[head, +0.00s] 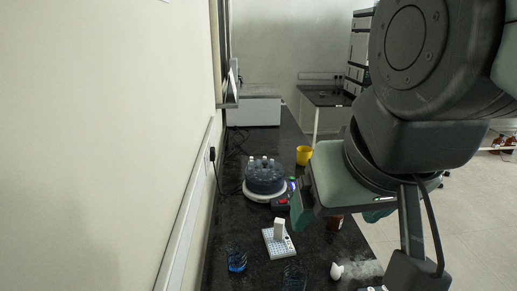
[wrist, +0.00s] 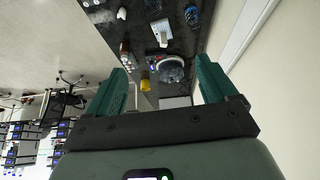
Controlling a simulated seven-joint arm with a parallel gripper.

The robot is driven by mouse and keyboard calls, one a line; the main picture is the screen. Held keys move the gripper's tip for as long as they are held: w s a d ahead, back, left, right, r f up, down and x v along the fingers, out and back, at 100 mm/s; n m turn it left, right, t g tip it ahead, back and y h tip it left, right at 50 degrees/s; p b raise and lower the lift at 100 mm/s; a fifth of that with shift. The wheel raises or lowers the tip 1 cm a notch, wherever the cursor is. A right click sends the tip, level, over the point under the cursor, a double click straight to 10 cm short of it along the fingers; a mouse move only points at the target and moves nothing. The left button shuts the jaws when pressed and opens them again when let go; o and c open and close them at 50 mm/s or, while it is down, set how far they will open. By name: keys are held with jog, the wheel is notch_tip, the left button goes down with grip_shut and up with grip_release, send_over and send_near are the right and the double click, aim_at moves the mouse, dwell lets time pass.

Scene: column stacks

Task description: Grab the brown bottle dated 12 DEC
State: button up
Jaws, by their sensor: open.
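A brown bottle (head: 334,222) stands on the dark bench in the head view, partly hidden by my gripper. In the wrist view, brown bottle shapes (wrist: 125,49) with a pale patch show just inside the left finger. They are small, and I cannot read any date or tell surely how many bottles there are. My gripper (wrist: 163,72) is open with nothing between its green fingers. In the head view my gripper (head: 340,210) hangs above the bench's right side, apart from the bottle.
A round device (head: 265,181) holding clear bottles stands left of my gripper. A yellow cup (head: 303,155) is behind it. A white rack (head: 279,242), a blue glass (head: 236,261) and a small white object (head: 336,271) lie nearer. A wall bounds the bench's left side.

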jog(key=w+a+f+m+g+y, duration=0.2)
jog(key=w+a+m+y, duration=0.1)
jog(key=w, duration=0.5)
jog(key=w+a+f+m+g+y, duration=0.1)
jog(key=w+a+f+m+y, duration=0.15)
jog(key=w, duration=0.45)
jog(key=w+d+f+m+t+y, duration=0.1)
jog(key=w+d+f+m+y, duration=0.15)
jog(key=w+f+m, duration=0.4)
jog(key=w+d+f+m+t+y, duration=0.2)
jog(key=w+f+y, duration=0.1)
jog(key=w, duration=0.7)
jog(key=w+d+f+m+t, duration=0.85)
jog(key=d+f+m, duration=0.25)
jog(key=d, duration=0.2)
jog(key=d+f+m+t+h, duration=0.1)
jog(key=d+f+m+h, duration=0.1)
jog(key=d+f+m, duration=0.1)
jog(key=d+f+m+t+h, duration=0.1)
jog(key=d+f+m+h, duration=0.1)
jog(key=f, duration=0.4)
jog(key=d+f+m+t+h, duration=0.1)
jog(key=d+f+m+h, duration=0.2)
jog(key=d+f+m, duration=0.1)
jog(key=shift+w+d+f+t, duration=0.2)
jog(key=shift+d+f+t, duration=0.05)
jog(key=shift+d+f, duration=0.5)
jog(key=shift+f, duration=0.5)
jog(key=x, duration=0.5)
jog(key=shift+f, duration=0.25)
